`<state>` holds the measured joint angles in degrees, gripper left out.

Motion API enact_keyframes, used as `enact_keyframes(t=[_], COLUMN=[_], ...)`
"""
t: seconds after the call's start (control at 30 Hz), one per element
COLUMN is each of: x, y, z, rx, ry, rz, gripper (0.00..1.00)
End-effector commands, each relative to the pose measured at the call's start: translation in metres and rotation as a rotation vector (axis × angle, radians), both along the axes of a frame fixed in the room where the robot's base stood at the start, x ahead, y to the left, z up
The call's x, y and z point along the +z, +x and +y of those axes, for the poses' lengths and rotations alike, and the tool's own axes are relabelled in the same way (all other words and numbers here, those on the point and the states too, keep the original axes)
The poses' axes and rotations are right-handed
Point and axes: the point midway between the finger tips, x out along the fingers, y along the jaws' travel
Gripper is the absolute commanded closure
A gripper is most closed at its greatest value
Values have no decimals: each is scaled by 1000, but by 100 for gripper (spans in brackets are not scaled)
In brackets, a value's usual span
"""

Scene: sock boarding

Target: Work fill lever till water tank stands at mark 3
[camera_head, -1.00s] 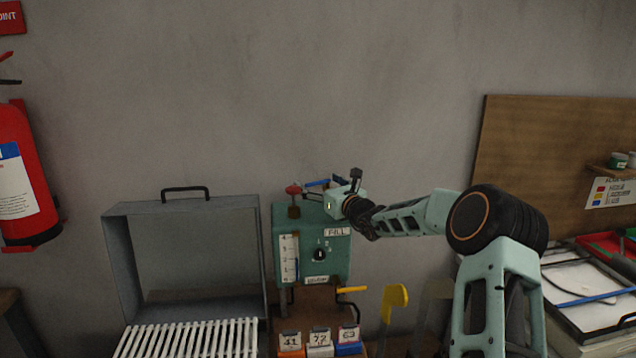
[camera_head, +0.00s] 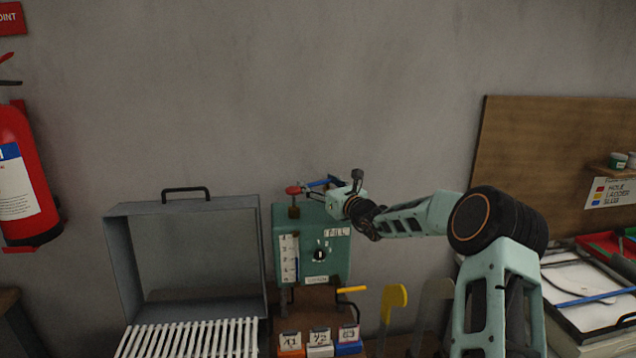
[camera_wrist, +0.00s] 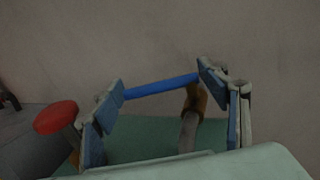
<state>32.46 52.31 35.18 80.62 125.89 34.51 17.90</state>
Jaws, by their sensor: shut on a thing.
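The water tank is a green box (camera_head: 323,231) against the wall, with a FILL label and a black dial on its front. A white numbered gauge strip (camera_head: 289,259) runs down its left side; its level is too small to read surely. A blue lever bar (camera_head: 318,184) lies above the tank top and also shows in the wrist view (camera_wrist: 160,86), joined to a brown bracket (camera_wrist: 196,98) at its right. My gripper (camera_head: 331,187) is at the bar; in the wrist view my gripper (camera_wrist: 162,92) has one finger at each end of it, shut on it.
A red knob (camera_head: 293,190) stands on the tank's left top, close to my left finger in the wrist view. An open grey case (camera_head: 187,198) with a white rack is to the left. A yellow handle (camera_head: 351,290) and numbered boxes (camera_head: 320,339) are below. The wall is close behind.

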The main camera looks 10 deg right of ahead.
Motion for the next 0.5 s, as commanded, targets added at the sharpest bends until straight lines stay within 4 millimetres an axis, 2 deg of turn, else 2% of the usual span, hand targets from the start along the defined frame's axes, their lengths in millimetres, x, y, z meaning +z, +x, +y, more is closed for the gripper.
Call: enact_keyframes(t=[0.07,0.5], x=[6,2], y=[0,-3], z=[-1,-1], rx=[22,90], ry=[1,0], rz=[-4,-2], gripper=[76,76])
